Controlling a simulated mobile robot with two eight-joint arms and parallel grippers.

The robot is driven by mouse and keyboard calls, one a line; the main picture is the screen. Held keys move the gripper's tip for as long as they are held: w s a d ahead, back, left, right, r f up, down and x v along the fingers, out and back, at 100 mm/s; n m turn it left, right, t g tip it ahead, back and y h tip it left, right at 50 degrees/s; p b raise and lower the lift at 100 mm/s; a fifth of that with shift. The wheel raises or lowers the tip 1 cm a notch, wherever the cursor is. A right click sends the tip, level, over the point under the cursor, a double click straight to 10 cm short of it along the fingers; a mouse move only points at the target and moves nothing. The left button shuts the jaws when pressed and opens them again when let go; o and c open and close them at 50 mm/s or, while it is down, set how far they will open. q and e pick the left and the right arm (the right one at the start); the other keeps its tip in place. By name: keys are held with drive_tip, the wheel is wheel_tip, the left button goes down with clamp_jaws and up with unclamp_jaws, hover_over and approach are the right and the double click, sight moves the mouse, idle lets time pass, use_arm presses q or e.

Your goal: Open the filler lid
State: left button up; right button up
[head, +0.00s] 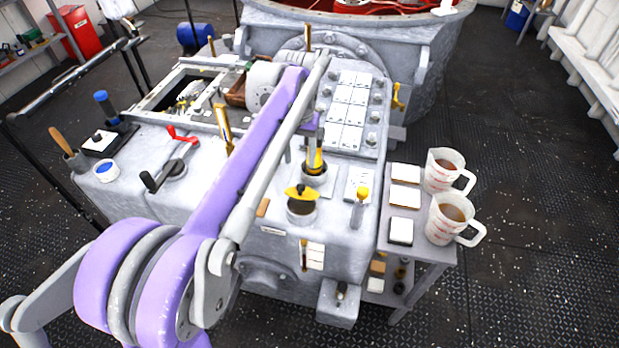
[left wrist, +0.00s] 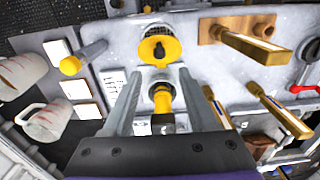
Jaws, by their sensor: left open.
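The filler lid (head: 301,191) is yellow with a dark knob. It sits at a short round grey neck on the machine's near top. A dark brown patch shows just below it on the neck, and I cannot tell whether the lid stands ajar. In the left wrist view the lid (left wrist: 160,48) is a yellow disc just beyond my fingertips. My left gripper (left wrist: 159,72) is open and empty, apart from the lid. A yellow and black cylinder (left wrist: 163,102) shows between its fingers. In the head view my purple arm partly hides the machine. My right gripper is not in view.
A yellow-knobbed lever (head: 361,200) stands right of the lid. A red-handled crank (head: 180,135) and upright brass levers (head: 223,128) stand to the left. Two measuring mugs of brown liquid (head: 453,215) stand on a side table (head: 425,248). Open floor lies to the right.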

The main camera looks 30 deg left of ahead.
sight(301, 185)
use_arm(q)
wheel_tip(301, 185, down, 10)
drive_tip(key=shift+r+b, duration=0.15)
drive_tip(key=shift+b, duration=0.55)
clamp_jaws()
idle(1.0)
